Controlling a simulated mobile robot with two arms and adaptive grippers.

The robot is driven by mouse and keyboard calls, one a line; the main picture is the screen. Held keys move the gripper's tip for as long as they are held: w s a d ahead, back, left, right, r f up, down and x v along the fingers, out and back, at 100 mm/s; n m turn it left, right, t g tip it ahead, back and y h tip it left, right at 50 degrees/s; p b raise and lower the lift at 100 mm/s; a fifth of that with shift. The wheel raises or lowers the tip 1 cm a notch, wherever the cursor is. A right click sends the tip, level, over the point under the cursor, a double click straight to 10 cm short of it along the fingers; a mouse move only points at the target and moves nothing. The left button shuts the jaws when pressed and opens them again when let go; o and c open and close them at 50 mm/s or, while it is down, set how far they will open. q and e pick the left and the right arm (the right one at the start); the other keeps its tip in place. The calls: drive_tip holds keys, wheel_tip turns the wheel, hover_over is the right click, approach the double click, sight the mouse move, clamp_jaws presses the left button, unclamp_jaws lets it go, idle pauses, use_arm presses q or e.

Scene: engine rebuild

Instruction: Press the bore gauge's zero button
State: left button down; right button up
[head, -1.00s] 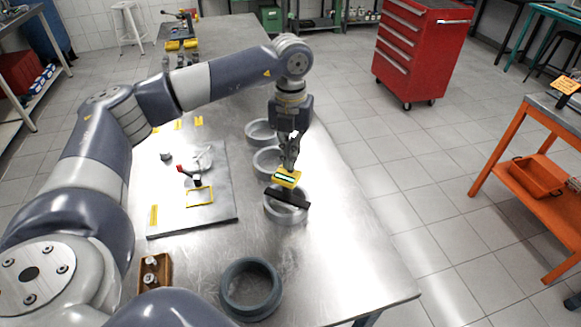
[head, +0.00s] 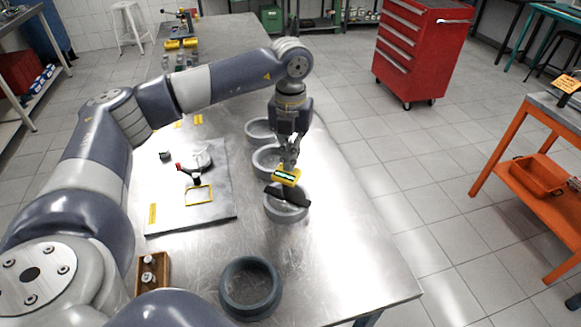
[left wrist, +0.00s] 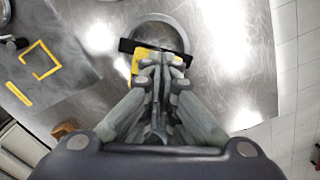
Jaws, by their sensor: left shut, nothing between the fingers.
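The bore gauge is a small yellow block with a display (head: 286,177). It sits at a black bar (head: 290,196) that lies across the nearest of the grey rings in the row (head: 285,214). My left gripper (head: 289,164) points down just above the gauge, shut with nothing held. In the left wrist view its fingertips (left wrist: 163,60) are together over the gauge (left wrist: 137,66) and hide much of it, including the button. Whether they touch it cannot be told. My right gripper is not in view.
Two more grey rings (head: 261,130) stand behind in the row. A separate dark ring (head: 250,287) and a wooden block with metal parts (head: 152,272) are near the front. A grey mat (head: 222,207) lies left. The table's right side is clear.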

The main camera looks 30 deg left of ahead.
use_arm(q)
drive_tip(key=shift+s+f+b, duration=0.1)
drive_tip(key=shift+f+b, duration=0.3)
drive_tip(key=shift+f, duration=0.35)
drive_tip(key=shift+r+p, duration=0.65)
drive_tip(key=shift+r, duration=0.25)
drive_tip(key=shift+r+p, duration=1.3)
drive_tip(key=shift+r, duration=0.85)
drive_tip(key=shift+r, duration=0.1)
